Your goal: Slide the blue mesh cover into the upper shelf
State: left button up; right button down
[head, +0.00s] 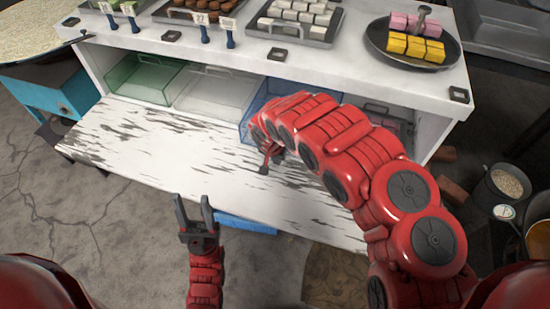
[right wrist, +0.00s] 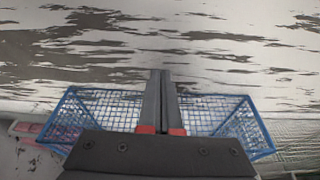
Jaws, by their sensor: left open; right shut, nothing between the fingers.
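The blue mesh cover (head: 253,118) sits at the opening of the shelf under the counter top, mostly behind my right arm in the head view. In the right wrist view, its blue wire frame and mesh (right wrist: 90,108) show on both sides of my right gripper (right wrist: 165,73). That gripper is shut and empty, its fingers overlapping the cover in the picture; I cannot tell whether they touch it. In the head view, my right gripper (head: 267,160) is low over the scuffed white board. My left gripper (head: 195,204) is open and empty, in front of the board's front edge.
A green clear bin (head: 145,80) and a colourless bin (head: 207,92) stand in the shelf (head: 97,68) to the left. The white counter top (head: 220,55) carries trays of sweets. The scuffed board (head: 170,145) is mostly bare. Pots (head: 505,185) stand at the right.

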jog(key=shift+w+d+r+p, duration=0.1)
jog(key=shift+w+d+p, duration=0.2)
jog(key=shift+w, duration=0.6)
jog(key=shift+w+d+r+p, duration=0.1)
jog(key=shift+w+d, duration=0.25)
jog(key=shift+w, duration=0.55)
jog(key=shift+f, duration=0.1)
